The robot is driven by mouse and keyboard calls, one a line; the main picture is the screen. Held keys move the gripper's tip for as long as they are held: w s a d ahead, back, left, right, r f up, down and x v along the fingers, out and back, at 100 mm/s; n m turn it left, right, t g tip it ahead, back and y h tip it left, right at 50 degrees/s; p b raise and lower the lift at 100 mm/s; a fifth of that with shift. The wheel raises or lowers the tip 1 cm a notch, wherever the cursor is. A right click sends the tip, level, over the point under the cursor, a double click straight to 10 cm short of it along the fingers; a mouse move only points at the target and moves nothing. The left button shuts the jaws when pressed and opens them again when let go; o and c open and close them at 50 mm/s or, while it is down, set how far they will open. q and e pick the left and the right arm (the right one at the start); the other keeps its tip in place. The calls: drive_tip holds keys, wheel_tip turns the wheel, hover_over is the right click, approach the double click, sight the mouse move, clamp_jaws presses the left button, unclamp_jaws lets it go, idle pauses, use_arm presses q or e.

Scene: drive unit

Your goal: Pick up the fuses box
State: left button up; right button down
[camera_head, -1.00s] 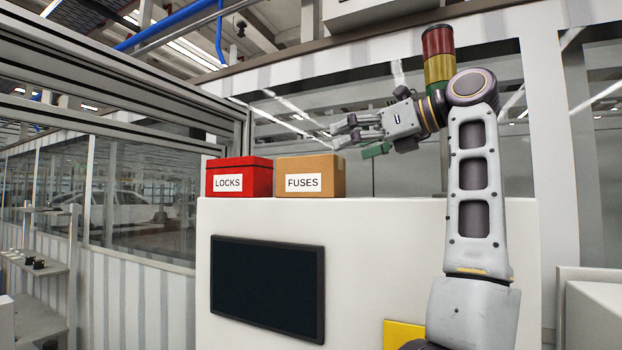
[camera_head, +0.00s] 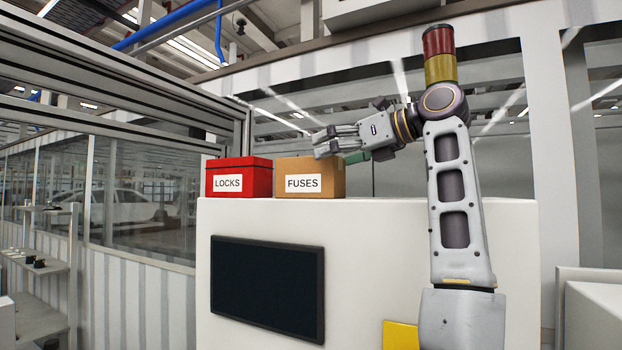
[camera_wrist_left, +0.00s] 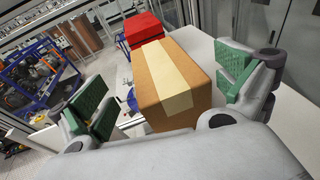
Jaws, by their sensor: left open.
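The fuses box (camera_head: 335,184) is a brown carton with a white FUSES label, sitting on top of the white cabinet (camera_head: 370,230). In the left wrist view the fuses box (camera_wrist_left: 148,78) shows from above, with a pale tape strip, in the gap between the green finger pads. My left gripper (camera_head: 322,145) is open and empty. It is just above and at the right end of the box, pointing left, with its fingers spread. In the left wrist view the fingers (camera_wrist_left: 164,90) flank the box without a visible grip. My right gripper is not in view.
A red LOCKS box (camera_head: 240,178) stands close to the left of the fuses box; it also shows behind it in the left wrist view (camera_wrist_left: 143,28). A red and yellow signal light (camera_head: 438,55) rises behind my arm. The cabinet top is bare at the right.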

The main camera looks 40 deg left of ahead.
use_arm(q)
drive_tip(key=shift+p+x, duration=0.55)
drive_tip(key=shift+x, duration=1.55)
drive_tip(key=shift+f, duration=0.15)
drive_tip(key=shift+d, duration=0.1)
drive_tip(key=c, duration=1.3)
drive_tip(key=shift+r, duration=5.05)
